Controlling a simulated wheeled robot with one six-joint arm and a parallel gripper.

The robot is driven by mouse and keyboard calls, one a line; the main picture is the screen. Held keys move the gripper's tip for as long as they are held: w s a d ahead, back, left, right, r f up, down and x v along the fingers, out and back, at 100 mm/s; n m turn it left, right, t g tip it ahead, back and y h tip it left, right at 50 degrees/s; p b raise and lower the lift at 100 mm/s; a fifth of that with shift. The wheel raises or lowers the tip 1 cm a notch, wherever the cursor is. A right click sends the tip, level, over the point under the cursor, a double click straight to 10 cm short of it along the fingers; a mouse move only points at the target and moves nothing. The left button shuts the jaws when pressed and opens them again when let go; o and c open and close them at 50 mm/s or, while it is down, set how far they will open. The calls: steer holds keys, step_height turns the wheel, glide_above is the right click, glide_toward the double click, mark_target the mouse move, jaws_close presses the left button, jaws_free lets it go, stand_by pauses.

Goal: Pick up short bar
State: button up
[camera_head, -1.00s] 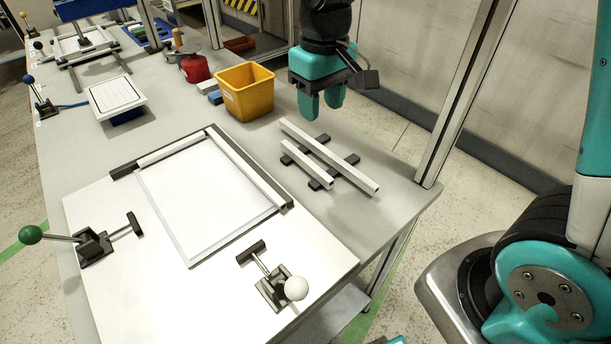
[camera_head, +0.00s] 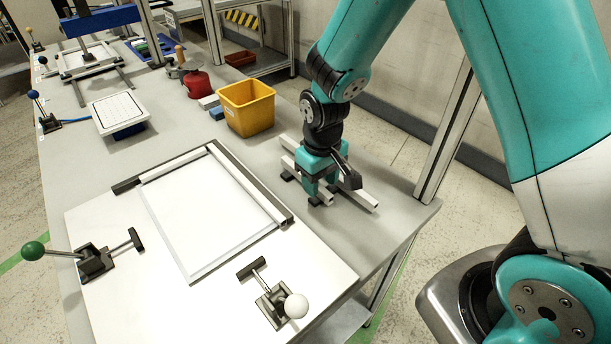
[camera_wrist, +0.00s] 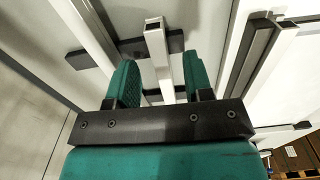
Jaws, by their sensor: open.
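The short bar (camera_wrist: 155,38) is a pale, square-section bar with an open hollow end. In the wrist view it runs between the two green fingers of my gripper (camera_wrist: 159,64), with a gap visible on each side. In the head view my gripper (camera_head: 319,182) points down over the bars beside the yellow bin. It is open and hides much of the short bar, whose near end (camera_head: 325,197) shows by the fingers. The short bar rests on dark supports (camera_wrist: 176,42).
The parallel long bar (camera_head: 361,199) lies close by on the right. The yellow bin (camera_head: 247,108) stands behind. A white board with a frame (camera_head: 215,205) and toggle clamps (camera_head: 273,298) lies to the left. A metal post (camera_head: 447,135) rises at the table's right edge.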

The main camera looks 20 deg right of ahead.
steer(key=shift+f, duration=0.95)
steer(key=shift+c, duration=0.5)
jaws_close()
